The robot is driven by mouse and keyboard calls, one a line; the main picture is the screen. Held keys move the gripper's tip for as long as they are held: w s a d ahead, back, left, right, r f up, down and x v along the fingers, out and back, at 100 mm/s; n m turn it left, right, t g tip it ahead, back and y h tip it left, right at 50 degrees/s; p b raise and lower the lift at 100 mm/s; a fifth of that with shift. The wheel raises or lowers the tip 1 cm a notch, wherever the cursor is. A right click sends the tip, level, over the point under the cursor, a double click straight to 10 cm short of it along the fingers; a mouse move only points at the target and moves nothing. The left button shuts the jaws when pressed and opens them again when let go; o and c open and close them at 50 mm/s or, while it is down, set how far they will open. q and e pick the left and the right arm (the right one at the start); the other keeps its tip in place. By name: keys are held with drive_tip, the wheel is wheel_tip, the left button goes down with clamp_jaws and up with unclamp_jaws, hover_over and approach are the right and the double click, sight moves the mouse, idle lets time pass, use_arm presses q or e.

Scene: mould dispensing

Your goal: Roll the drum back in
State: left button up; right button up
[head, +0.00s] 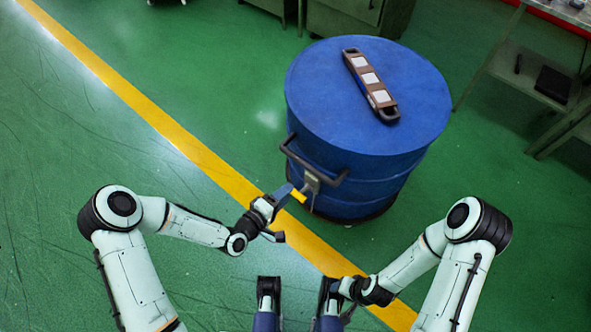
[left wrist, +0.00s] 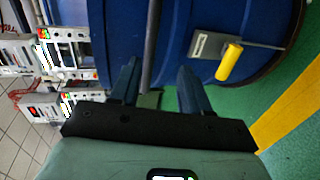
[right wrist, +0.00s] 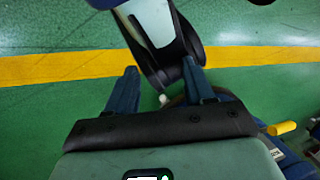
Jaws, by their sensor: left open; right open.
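The blue drum (head: 330,120) stands upright on the green floor, right of the yellow line. A dark handle bar (head: 318,172) sticks out from its near side. A yellow tap lever (head: 299,196) sits low beside it and also shows in the left wrist view (left wrist: 229,62). My left gripper (head: 284,194) is open at the handle's left. In the left wrist view, the grey bar (left wrist: 151,45) lines up between the open fingers (left wrist: 157,85); contact cannot be told. My right gripper (head: 350,290) is open and empty, low and away from the drum; its fingers show in its wrist view (right wrist: 160,82).
A brown device with pale panels (head: 370,82) lies on the drum's lid. A green bench with a shelf (head: 530,75) stands at the right and green cabinets (head: 345,18) stand behind. The floor left of the yellow line (head: 150,112) is clear.

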sight(310, 168)
use_arm(q)
drive_tip(key=x, duration=0.4)
drive_tip(key=r+b+x, duration=0.1)
drive_tip(key=x, duration=0.4)
drive_tip(key=b+x, duration=0.1)
drive_tip(key=x, duration=0.3)
drive_tip(key=shift+w+a+r, duration=0.1)
drive_tip(key=shift+w+r, duration=0.1)
drive_tip(key=shift+w, duration=0.35)
use_arm(e)
drive_tip(key=shift+t+h, duration=0.3)
drive_tip(key=shift+t, duration=0.3)
drive_tip(key=w+f, duration=0.1)
drive_tip(key=w+d+f, duration=0.1)
drive_tip(key=w+f, duration=0.1)
drive_tip(key=shift+w+d, duration=0.3)
drive_tip(key=shift+w, duration=0.1)
use_arm(q)
clamp_jaws()
